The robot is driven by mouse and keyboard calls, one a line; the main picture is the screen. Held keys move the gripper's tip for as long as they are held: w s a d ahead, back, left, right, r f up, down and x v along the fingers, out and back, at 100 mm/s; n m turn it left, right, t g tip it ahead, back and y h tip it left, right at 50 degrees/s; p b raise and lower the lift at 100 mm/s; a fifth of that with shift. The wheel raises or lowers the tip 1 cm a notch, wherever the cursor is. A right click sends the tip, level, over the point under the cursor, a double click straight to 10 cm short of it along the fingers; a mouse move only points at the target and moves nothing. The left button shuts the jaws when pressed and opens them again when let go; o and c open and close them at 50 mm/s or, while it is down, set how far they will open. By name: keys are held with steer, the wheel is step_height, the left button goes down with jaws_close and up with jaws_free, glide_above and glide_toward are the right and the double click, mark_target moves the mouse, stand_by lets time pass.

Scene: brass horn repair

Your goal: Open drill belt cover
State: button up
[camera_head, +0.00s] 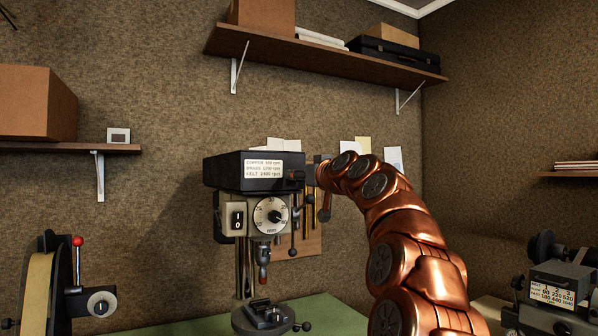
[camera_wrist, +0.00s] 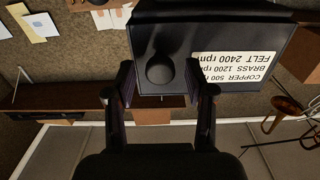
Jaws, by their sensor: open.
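The drill press stands on the green bench, with a black box-shaped belt cover (camera_head: 226,171) on top, which looks shut. A white speed label (camera_head: 263,165) is on its front. In the wrist view, which is upside down, the belt cover (camera_wrist: 225,40) fills the upper right, with a round dark knob (camera_wrist: 160,69) on its near face. My gripper (camera_wrist: 160,66) is open, its two fingers on either side of the knob; I cannot tell if they touch it. In the head view my gripper (camera_head: 311,175) is small and dark at the cover's right end.
Below the cover are a dial (camera_head: 270,216), a switch (camera_head: 238,218) and feed levers. A belt grinder (camera_head: 45,280) stands at left and another machine (camera_head: 560,292) at right. A shelf (camera_head: 330,66) with boxes hangs above and behind.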

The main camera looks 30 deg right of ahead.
steer(key=shift+w, duration=0.8)
steer(key=shift+c, duration=0.2)
jaws_close()
